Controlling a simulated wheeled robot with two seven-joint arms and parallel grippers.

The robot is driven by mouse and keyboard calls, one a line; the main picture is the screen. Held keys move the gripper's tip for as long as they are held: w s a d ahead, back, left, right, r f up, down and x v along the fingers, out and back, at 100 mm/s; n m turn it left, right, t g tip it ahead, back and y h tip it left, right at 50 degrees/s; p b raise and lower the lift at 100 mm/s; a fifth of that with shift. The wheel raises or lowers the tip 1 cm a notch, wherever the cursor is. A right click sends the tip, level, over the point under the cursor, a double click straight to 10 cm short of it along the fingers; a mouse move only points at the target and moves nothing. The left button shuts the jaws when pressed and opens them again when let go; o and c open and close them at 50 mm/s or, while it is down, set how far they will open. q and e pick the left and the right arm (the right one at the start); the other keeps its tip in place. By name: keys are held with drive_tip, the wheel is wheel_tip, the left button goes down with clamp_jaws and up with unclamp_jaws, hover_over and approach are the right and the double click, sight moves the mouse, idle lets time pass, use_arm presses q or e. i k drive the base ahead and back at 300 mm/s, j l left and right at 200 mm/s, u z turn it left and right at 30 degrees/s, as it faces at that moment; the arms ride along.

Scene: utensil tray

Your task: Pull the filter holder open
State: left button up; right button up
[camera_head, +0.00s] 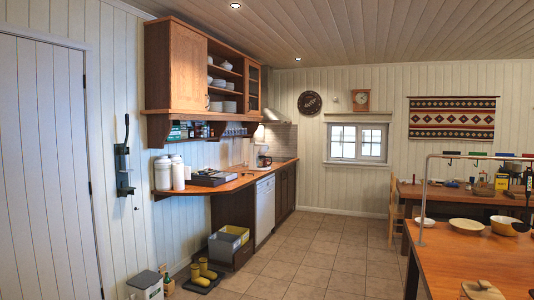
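A small coffee machine (263,161) stands on the far part of the wooden counter along the left wall, by the tiled corner. It looks white with a dark part. It is too small in this view to make out its filter holder or whether that is open or closed. Neither of my grippers is in view.
The wooden counter (246,181) also carries a dark tray (208,177) and white canisters (178,174). A grey box (227,243) and yellow boots (203,269) are on the floor below. A wooden table (475,262) fills the right foreground. The tiled floor between is clear.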

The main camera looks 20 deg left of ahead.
sight(261, 150)
drive_tip(key=i+j+u, duration=0.25)
drive_tip(key=i, duration=0.15)
drive_tip(key=i+j+u, duration=0.1)
drive_tip(key=i+u, duration=0.15)
drive_tip(key=i, duration=0.2)
drive_tip(key=i+z, duration=0.1)
drive_tip(key=i, duration=0.4)
drive_tip(key=i+j, duration=0.2)
drive_tip(key=i, duration=0.3)
drive_tip(key=i+j+z, duration=0.15)
drive_tip(key=i, duration=0.35)
drive_tip(key=i+z, duration=0.25)
drive_tip(key=i, duration=2.05)
drive_tip(key=i+u, duration=0.15)
drive_tip(key=i, duration=0.4)
drive_tip(key=i+u, duration=0.2)
drive_tip(key=i, duration=0.4)
drive_tip(key=i+l+u, duration=0.15)
drive_tip(key=i, duration=0.4)
drive_tip(key=i+l+u, duration=0.15)
drive_tip(key=i, duration=0.45)
